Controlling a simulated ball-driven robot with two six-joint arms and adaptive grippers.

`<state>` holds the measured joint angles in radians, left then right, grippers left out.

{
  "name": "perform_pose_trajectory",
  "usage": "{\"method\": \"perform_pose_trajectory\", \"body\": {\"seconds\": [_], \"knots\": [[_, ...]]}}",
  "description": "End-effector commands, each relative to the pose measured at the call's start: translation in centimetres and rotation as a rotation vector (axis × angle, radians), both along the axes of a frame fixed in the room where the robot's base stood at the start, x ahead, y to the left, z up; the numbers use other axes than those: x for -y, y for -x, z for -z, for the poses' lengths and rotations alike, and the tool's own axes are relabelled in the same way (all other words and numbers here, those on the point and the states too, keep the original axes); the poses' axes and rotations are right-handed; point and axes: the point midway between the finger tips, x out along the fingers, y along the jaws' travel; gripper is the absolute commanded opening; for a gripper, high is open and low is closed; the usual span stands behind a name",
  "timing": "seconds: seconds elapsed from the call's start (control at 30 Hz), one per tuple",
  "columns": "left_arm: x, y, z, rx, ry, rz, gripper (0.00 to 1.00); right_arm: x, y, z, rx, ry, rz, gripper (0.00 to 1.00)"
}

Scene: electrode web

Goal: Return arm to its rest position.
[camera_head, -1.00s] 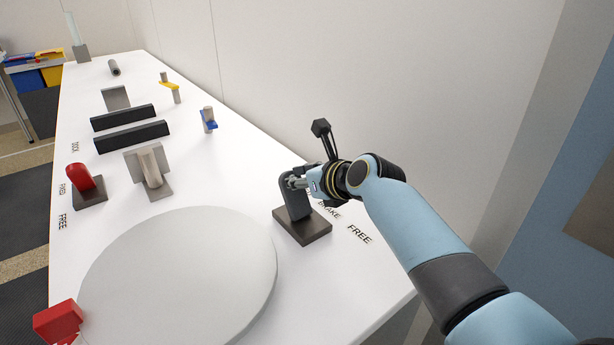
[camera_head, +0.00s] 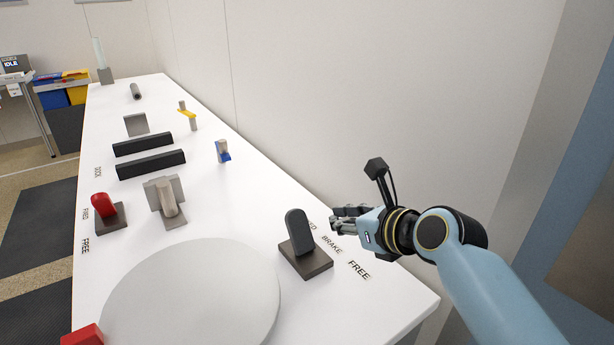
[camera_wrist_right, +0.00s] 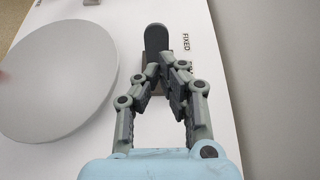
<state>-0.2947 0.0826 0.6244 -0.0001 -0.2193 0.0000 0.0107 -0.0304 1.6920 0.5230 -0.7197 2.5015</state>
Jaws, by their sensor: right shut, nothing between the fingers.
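My right gripper (camera_head: 340,219) is shut and empty in the head view. It hangs just right of the black lever (camera_head: 299,231), with a gap between them. The lever stands nearly upright on a dark square base (camera_head: 312,263), beside the labels BRAKE and FREE. In the right wrist view the closed fingers (camera_wrist_right: 160,68) point toward the same lever (camera_wrist_right: 157,40), which shows beyond their tips. My right arm comes in from the lower right. My left gripper is not in view.
A large light-grey disc (camera_head: 190,300) lies on the white table (camera_head: 235,205), left of the lever. A red lever (camera_head: 103,205), a grey bracket (camera_head: 168,198), black bars (camera_head: 150,164) and a blue-footed post (camera_head: 222,150) stand further back. The wall (camera_head: 370,90) is close on the right.

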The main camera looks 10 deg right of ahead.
Motion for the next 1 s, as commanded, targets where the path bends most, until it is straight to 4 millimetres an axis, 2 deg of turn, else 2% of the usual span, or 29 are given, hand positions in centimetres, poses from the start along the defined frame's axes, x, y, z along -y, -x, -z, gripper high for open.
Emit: {"method": "perform_pose_trajectory", "body": {"seconds": [0.07, 0.17, 0.27, 0.4, 0.5, 0.6, 0.8, 1.0], "knots": [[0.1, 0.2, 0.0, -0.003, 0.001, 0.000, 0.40, 0.2, 0.7, 0.3, 0.005, 0.057, -0.032, 0.00], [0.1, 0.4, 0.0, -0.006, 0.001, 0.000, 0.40, 0.7, 2.9, 1.0, 0.025, 0.250, -0.144, 0.00], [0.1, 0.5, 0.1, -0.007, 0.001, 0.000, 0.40, 1.8, 6.6, 2.0, 0.054, 0.559, -0.348, 0.00], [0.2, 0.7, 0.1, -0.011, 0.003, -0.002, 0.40, 3.8, 12.6, 2.9, 0.099, 1.026, -0.726, 0.00], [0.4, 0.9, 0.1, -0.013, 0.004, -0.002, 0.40, 5.4, 17.0, 3.1, 0.130, 1.312, -1.028, 0.00], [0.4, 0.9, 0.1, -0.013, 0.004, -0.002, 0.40, 6.9, 20.5, 2.8, 0.161, 1.517, -1.297, 0.00], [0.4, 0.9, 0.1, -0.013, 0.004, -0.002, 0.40, 8.8, 25.3, 1.9, 0.215, 1.736, -1.698, 0.00], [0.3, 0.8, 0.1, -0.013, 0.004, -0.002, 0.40, 10.3, 29.0, 0.8, 0.273, 1.842, -2.022, 0.00]]}}
